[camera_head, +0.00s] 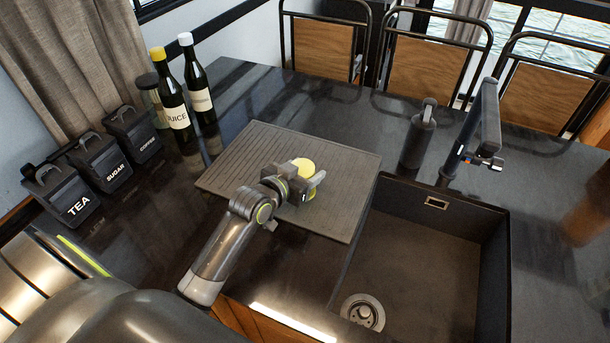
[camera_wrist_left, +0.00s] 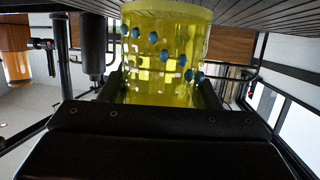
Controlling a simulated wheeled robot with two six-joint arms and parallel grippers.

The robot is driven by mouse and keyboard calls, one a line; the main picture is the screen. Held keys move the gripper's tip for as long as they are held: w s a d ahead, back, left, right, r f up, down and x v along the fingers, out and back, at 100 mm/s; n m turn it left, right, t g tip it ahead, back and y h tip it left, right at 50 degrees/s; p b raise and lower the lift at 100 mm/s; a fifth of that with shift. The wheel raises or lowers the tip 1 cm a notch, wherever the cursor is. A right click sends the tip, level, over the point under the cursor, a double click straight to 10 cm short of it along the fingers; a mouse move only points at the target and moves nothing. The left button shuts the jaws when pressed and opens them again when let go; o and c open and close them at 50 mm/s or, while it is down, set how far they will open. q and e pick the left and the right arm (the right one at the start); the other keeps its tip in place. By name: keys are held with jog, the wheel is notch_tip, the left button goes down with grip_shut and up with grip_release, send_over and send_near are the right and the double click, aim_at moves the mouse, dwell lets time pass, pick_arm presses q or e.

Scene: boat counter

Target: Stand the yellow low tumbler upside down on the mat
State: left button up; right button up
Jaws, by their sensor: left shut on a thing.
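The yellow low tumbler (camera_head: 305,167) is over the middle right of the grey ribbed mat (camera_head: 246,160). My left gripper (camera_head: 307,187) is shut around its side, hiding part of it in the head view. In the left wrist view the tumbler (camera_wrist_left: 165,62) is see-through yellow with blue dots, between the fingers. That view is upside down, with the mat (camera_wrist_left: 265,12) along the top. The tumbler's lower end is at or very close to the mat; I cannot tell whether it touches, nor surely which end is down. My right gripper is not in view.
The sink (camera_head: 430,250) lies right of the mat, with a soap dispenser (camera_head: 418,138) and a tap (camera_head: 478,130) behind it. Two bottles (camera_head: 172,100) and the tea, sugar and coffee canisters (camera_head: 98,163) stand to the left. The counter behind the mat is clear.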

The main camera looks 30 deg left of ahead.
pick_arm(q)
jog(key=shift+f, duration=0.85)
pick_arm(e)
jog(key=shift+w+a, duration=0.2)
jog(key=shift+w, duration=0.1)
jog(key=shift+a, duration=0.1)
pick_arm(q)
jog(key=shift+f, duration=0.2)
jog(key=o, duration=1.1)
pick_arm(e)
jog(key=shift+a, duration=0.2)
pick_arm(q)
jog(key=shift+r, duration=0.15)
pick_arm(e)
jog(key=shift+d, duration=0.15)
